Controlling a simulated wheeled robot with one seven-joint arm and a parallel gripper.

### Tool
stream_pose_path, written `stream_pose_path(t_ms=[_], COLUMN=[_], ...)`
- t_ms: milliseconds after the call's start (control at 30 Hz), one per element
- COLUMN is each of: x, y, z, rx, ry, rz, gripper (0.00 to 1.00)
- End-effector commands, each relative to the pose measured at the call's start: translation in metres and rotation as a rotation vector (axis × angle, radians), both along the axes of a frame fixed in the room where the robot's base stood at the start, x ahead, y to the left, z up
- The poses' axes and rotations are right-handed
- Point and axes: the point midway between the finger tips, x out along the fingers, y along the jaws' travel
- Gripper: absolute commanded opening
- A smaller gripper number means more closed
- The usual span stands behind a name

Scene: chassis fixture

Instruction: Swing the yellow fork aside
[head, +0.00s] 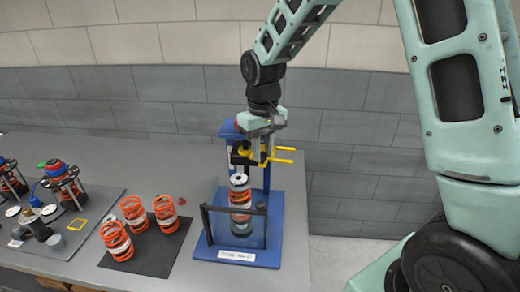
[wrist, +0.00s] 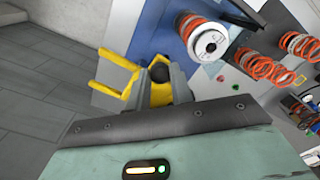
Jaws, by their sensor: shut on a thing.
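The yellow fork (head: 285,149) is on the blue stand (head: 272,240), with its two prongs pointing right, out beyond the stand's side. My gripper (head: 261,161) is shut on the fork near its root, above and a little right of the spring column. In the wrist view the fork (wrist: 117,61) extends left from between my fingers (wrist: 160,88), with a dark round knob (wrist: 160,72) there. The orange spring (head: 240,200) with a white cap stands upright under the fixture, clear of the prongs. The fork's pivot is mostly hidden by my gripper.
A clear guard with dark posts (head: 206,224) stands in front of the spring. Several loose orange springs (head: 116,238) stand on a dark mat (head: 152,258) to the left. The grey table (head: 296,212) ends just right of the stand, and a wall is behind.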

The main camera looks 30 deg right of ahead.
Motion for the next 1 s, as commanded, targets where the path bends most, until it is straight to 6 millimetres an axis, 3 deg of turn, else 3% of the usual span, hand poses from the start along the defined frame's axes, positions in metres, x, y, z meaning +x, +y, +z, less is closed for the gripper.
stream_pose_path(t_ms=[433,467,500,833,1000], x=[0.001,0.001,0.001,0.001,0.002], y=[-0.002,-0.002,-0.002,-0.001,-0.001], z=[0.0,0.0,0.0,0.003,0.024], rx=[-0.002,-0.002,-0.002,-0.001,0.0], ry=[-0.002,-0.002,-0.002,-0.002,-0.007], rz=[0.011,0.011,0.01,0.01,0.009], gripper=[0.0,0.28,0.31,0.31,0.31])
